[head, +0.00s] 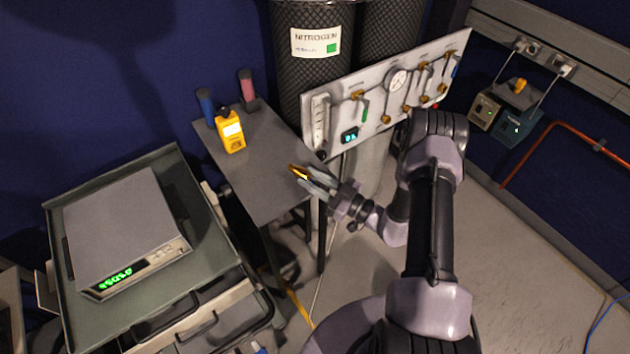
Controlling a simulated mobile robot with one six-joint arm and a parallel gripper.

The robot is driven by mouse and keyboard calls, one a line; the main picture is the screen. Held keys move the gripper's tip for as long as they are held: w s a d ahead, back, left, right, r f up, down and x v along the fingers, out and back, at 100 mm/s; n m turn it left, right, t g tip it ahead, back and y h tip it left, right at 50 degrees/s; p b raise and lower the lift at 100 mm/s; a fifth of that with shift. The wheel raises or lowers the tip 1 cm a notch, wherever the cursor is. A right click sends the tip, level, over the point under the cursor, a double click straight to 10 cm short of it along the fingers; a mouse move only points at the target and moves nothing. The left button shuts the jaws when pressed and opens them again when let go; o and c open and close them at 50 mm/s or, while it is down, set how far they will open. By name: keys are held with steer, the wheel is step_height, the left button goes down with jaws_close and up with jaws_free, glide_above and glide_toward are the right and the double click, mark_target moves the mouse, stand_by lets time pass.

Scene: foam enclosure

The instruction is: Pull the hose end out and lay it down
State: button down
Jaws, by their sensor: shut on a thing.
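My gripper (309,179) reaches left over the right edge of the small grey table. It is shut on the brass-coloured hose end (298,171), which sticks out past the fingertips towards the left. I cannot tell whether the hose end touches the tabletop. The small grey table (255,175) has a bare surface around it. A white gas panel (375,125) with a gauge, brass fittings and valves stands behind, to the right of the gripper. A thin pale line (322,278) runs down below the gripper; I cannot tell whether it is the hose.
A yellow handheld meter (231,132), a blue cylinder (206,105) and a red one (247,88) stand at the table's back. A scale (125,230) sits on a cart at left. Dark gas cylinders (312,70) stand behind the panel. Floor at right is mostly clear.

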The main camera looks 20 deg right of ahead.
steer(key=shift+f, duration=0.7)
steer(key=c, duration=1.1)
jaws_free()
